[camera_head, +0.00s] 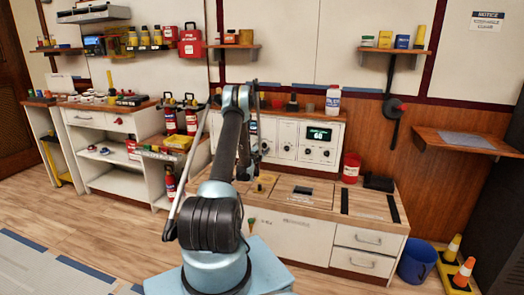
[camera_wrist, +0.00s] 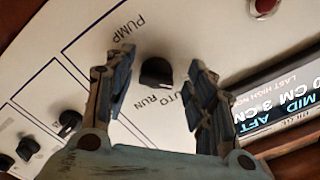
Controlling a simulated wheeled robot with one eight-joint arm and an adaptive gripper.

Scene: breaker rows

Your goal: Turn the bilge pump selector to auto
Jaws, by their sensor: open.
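The pump selector is a black knob (camera_wrist: 157,72) on a white panel in the wrist view. The lettering "PUMP" and "AUTO RUN" is beside it, turned nearly upside down in this view. My gripper (camera_wrist: 160,66) is open, with one finger on each side of the knob. Whether the fingers touch it cannot be told. Which word the knob points to is not clear. In the head view the white control panel (camera_head: 287,155) stands at the back of the counter, and my arm hides its left part, including the selector.
Other black knobs (camera_wrist: 70,122) sit on the panel, to the left in the wrist view. A lit display (camera_wrist: 280,105) and a red lamp (camera_wrist: 264,6) are on the right. A red container (camera_head: 351,168) and a white bottle (camera_head: 333,100) stand around the panel.

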